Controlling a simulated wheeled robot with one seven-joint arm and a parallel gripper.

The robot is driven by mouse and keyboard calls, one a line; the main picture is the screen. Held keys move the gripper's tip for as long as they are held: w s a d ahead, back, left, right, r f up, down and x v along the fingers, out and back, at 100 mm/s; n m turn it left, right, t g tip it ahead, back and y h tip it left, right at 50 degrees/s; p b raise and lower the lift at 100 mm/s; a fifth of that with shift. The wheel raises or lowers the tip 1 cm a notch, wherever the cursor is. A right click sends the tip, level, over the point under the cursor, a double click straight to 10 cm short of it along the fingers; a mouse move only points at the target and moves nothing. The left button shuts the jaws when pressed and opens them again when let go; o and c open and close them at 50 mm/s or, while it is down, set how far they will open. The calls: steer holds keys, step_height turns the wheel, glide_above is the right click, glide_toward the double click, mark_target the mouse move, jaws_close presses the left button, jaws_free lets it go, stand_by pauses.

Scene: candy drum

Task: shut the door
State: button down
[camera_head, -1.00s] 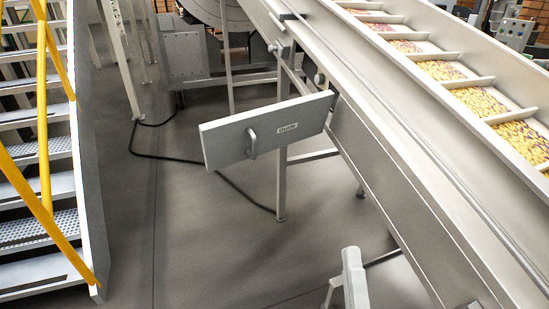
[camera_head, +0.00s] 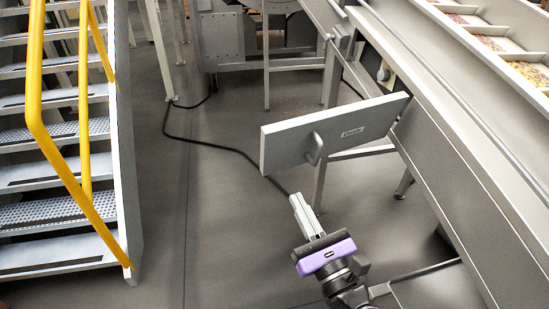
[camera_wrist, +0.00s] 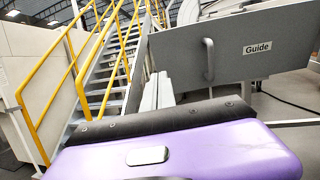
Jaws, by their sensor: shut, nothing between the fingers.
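The door (camera_head: 345,130) is a grey panel with a "Guide" label and a bar handle (camera_head: 315,148). It stands open, swung out from the side of the inclined conveyor (camera_head: 440,150). It also shows in the wrist view (camera_wrist: 270,65), with its handle (camera_wrist: 208,60) upright near its left part. My gripper (camera_head: 295,198) is shut and empty, below and in front of the door's handle side, apart from it in the head view. In the wrist view the fingers (camera_wrist: 158,85) point ahead, left of the handle.
A metal staircase (camera_head: 60,200) with yellow rails (camera_head: 62,165) stands at the left. A black cable (camera_head: 215,146) runs over the grey floor behind the door. Candy (camera_head: 490,42) lies in the conveyor's compartments. Open floor lies between the stairs and the door.

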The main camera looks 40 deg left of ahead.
mark_target(271, 149)
steer(key=x, duration=1.2)
steer(key=shift+w+a+r+b, duration=0.1)
steer(key=shift+w+a+b, duration=0.05)
steer(key=shift+a+b, duration=0.15)
steer(key=shift+a, duration=0.1)
